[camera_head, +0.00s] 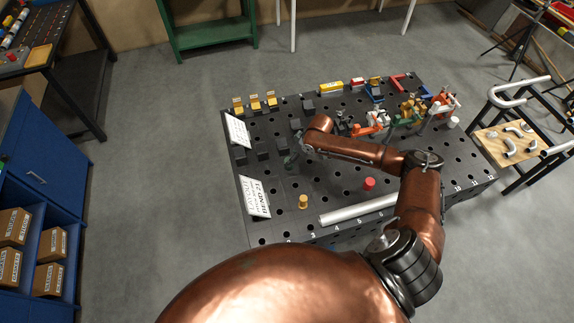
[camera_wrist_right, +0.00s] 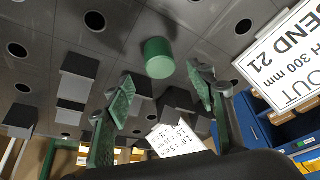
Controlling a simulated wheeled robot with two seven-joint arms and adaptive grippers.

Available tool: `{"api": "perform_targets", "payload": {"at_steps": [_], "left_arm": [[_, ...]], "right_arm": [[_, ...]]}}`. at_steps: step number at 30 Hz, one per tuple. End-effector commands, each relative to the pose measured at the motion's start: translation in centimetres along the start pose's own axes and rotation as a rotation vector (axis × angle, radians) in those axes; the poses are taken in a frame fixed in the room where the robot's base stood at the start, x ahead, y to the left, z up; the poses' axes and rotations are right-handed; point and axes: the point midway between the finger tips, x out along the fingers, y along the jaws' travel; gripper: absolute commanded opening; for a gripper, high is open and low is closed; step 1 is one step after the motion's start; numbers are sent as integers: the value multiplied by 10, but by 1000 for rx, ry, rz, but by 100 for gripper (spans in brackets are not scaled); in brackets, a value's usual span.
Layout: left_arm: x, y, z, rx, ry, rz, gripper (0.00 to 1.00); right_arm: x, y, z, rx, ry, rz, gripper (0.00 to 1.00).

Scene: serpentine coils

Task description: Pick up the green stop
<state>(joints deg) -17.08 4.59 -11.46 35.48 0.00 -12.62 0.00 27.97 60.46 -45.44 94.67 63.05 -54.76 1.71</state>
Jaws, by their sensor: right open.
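The green stop (camera_wrist_right: 158,57) is a short green cylinder on the dark perforated table, seen in the right wrist view just beyond my fingertips. My right gripper (camera_wrist_right: 161,82) is open and empty, its two green-padded fingers spread to either side below the stop in the picture. In the head view my right gripper (camera_head: 291,161) is over the left part of the table, small and dark. I cannot make out the stop there. My left gripper is in neither view.
The perforated table (camera_head: 275,222) also holds a red stop (camera_head: 369,184), a yellow stop (camera_head: 303,201), a pale tube (camera_head: 358,209) and dark blocks (camera_head: 262,150) near my gripper. White layout sheets (camera_head: 256,197) lie along the left edge. Clamps (camera_head: 375,126) crowd the back right.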

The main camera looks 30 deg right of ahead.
Motion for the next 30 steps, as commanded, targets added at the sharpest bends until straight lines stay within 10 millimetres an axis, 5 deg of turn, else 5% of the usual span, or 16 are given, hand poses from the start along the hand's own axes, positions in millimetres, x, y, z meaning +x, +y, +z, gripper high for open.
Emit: {"api": "perform_targets", "payload": {"at_steps": [15,23,30], "left_arm": [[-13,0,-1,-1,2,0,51],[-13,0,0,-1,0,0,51],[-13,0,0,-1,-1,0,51]], "right_arm": [[60,-1,2,6,-2,2,51],[63,-2,0,2,-1,2,51],[63,-2,0,2,-1,2,35]]}}
